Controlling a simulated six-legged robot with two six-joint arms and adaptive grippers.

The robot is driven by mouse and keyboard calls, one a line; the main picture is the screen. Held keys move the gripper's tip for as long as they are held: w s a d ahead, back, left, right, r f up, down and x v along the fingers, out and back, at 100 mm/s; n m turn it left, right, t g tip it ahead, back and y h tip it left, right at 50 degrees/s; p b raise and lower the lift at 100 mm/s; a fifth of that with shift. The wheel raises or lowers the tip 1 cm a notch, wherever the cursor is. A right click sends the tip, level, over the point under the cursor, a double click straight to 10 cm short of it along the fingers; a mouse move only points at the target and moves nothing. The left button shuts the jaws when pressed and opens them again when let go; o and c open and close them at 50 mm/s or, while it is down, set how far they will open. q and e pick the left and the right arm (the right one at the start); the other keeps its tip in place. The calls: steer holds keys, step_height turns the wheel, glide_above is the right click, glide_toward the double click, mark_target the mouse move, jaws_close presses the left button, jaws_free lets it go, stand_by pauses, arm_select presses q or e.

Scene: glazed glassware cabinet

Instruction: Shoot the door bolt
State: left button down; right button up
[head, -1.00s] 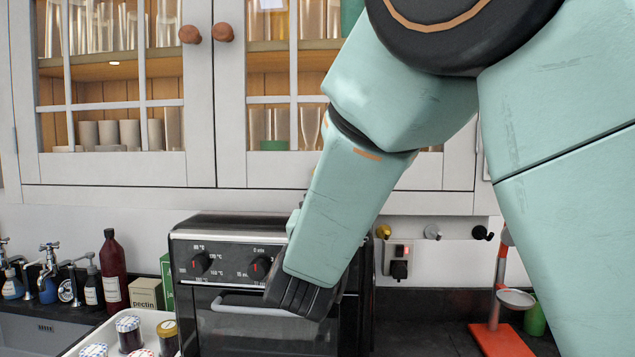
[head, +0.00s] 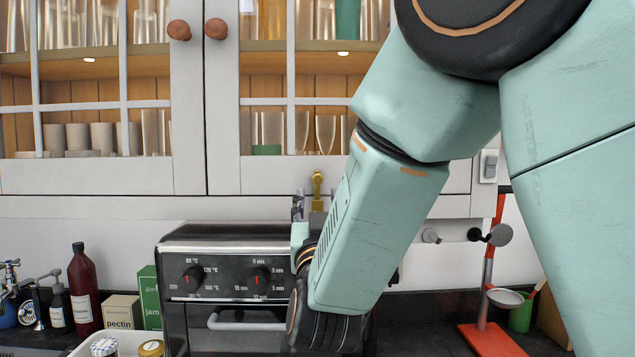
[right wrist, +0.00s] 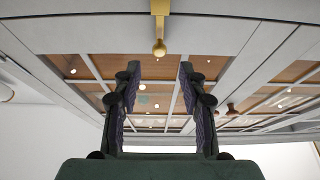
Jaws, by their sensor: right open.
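A brass bolt (head: 317,184) with a round knob sits on the lower rail of the white glazed cabinet (head: 90,178), right of where its two doors meet. In the right wrist view the bolt (right wrist: 160,28) appears ahead, with its knob centred beyond the fingertips. My right gripper (head: 308,212) points upward just below the bolt, in front of the wall. My forearm hides part of the gripper and the rail. My left gripper is out of view.
A black oven (head: 235,285) stands close below my right gripper. Bottles (head: 85,290) and boxes (head: 123,312) stand at left, by jam jars (head: 104,347). A red stand (head: 487,290) and wall hooks (head: 431,236) are at right. Glassware stands behind the cabinet panes.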

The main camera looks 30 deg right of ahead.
mark_target(318, 180)
steer(key=p+x, duration=0.1)
steer(key=x, duration=0.5)
steer(key=shift+w+r+p, duration=0.1)
steer(key=shift+w+p, duration=0.2)
steer(key=shift+d, duration=0.2)
steer(key=shift+s+d+r, duration=0.1)
steer(key=shift+s, duration=0.2)
steer(key=shift+w, duration=0.1)
steer(key=shift+c, duration=1)
steer(key=shift+w+a, duration=0.25)
steer(key=c, duration=0.3)
steer(key=shift+s+d, duration=0.15)
steer(key=shift+d, duration=0.05)
steer(key=c, duration=0.3)
steer(key=shift+a, duration=0.1)
jaws_close()
